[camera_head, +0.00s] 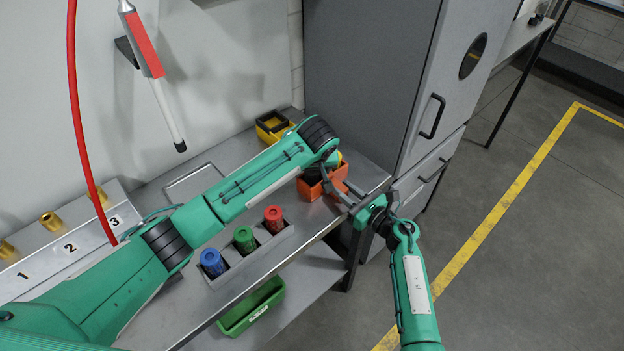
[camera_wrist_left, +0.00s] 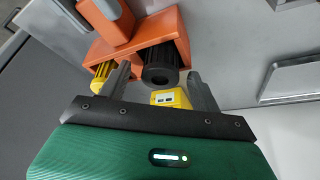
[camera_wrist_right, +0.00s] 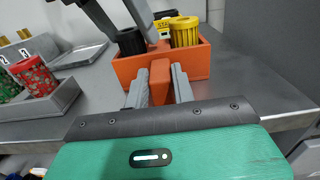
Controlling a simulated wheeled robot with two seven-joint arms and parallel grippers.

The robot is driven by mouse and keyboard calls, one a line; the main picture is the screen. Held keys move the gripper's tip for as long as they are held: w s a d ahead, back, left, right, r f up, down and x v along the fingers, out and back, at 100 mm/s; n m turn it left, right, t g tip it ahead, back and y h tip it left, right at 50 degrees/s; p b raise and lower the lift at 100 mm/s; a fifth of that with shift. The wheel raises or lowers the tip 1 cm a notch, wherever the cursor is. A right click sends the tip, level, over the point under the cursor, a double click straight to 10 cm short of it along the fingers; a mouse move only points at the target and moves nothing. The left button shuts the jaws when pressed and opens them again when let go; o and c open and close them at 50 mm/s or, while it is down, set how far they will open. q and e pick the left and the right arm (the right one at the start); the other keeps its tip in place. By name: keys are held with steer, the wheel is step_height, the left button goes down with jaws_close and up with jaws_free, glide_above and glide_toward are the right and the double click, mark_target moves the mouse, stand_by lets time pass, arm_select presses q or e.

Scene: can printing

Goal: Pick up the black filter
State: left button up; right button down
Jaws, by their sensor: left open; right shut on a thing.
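The black filter (camera_wrist_left: 160,66) stands in an orange box (camera_wrist_left: 168,25) beside a yellow filter (camera_wrist_left: 102,72). In the right wrist view, the black filter (camera_wrist_right: 131,41) is on the left side of the orange box (camera_wrist_right: 195,63) and the yellow filter (camera_wrist_right: 184,31) is on the right. My left gripper (camera_wrist_left: 158,72) is open, with its fingers on either side of the black filter's end; I cannot tell whether they touch it. My right gripper (camera_wrist_right: 160,80) is shut on the orange box's front tab.
A grey holder with blue (camera_head: 212,262), green (camera_head: 244,239) and red (camera_head: 274,218) cans stands left of the box on the metal table. A yellow bin (camera_head: 272,126) is behind. A grey cabinet (camera_head: 370,75) stands close to the right. A green bin (camera_head: 252,306) sits below.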

arm_select(q)
steer(key=c, duration=1.1)
step_height(320, 180, up, 10)
steer(key=shift+r, duration=0.1)
arm_select(e)
steer(key=c, duration=1.1)
jaws_free()
steer(key=v, duration=1.2)
